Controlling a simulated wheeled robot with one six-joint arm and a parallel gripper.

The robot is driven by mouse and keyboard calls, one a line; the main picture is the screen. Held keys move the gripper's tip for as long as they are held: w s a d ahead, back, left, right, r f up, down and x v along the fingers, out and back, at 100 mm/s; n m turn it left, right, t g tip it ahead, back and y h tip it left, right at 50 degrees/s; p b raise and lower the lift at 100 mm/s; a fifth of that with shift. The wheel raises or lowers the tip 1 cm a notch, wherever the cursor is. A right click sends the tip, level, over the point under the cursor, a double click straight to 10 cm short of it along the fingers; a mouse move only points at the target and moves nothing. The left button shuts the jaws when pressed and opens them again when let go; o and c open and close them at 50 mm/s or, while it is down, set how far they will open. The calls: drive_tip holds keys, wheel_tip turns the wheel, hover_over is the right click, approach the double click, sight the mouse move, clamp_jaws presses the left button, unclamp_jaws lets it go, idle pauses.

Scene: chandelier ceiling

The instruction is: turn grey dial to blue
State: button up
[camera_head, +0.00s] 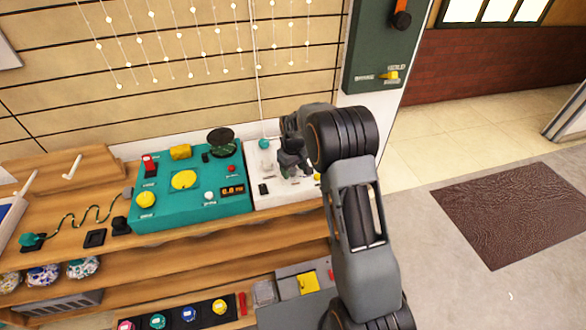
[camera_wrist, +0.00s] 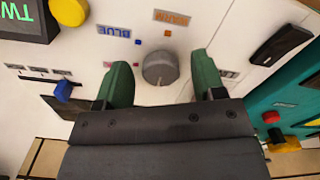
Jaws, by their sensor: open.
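The grey dial (camera_wrist: 160,68) is a round knob on the white panel (camera_wrist: 205,30), upper middle of the wrist view. A blue "BLUE" label (camera_wrist: 119,32) with a small blue mark lies up and left of it; an orange "WARM" label (camera_wrist: 171,18) with an orange mark lies above it. I cannot tell for sure where the dial points. My gripper (camera_wrist: 161,82) is open, its green fingers on either side of the dial with gaps; contact does not show. In the head view my gripper (camera_head: 291,168) is over the white panel (camera_head: 262,195) and hides the dial.
A teal panel (camera_head: 150,212) with buttons and a display adjoins the white panel on the left. Nearby in the wrist view are a blue slider (camera_wrist: 63,91), a black switch (camera_wrist: 281,45), a yellow knob (camera_wrist: 70,10) and a red button (camera_wrist: 271,117).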

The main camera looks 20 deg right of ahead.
drive_tip(key=shift+c, duration=0.4)
drive_tip(key=c, duration=0.8)
drive_tip(key=shift+c, duration=0.2)
drive_tip(key=shift+m, duration=0.3)
drive_tip(key=m+p, duration=0.1)
drive_tip(key=m, duration=0.4)
drive_tip(key=shift+a, duration=0.15)
drive_tip(key=m, duration=0.6)
drive_tip(key=shift+a+p, duration=0.1)
drive_tip(key=shift+p, duration=0.3)
drive_tip(key=shift+m, duration=0.3)
drive_tip(key=o, duration=0.9)
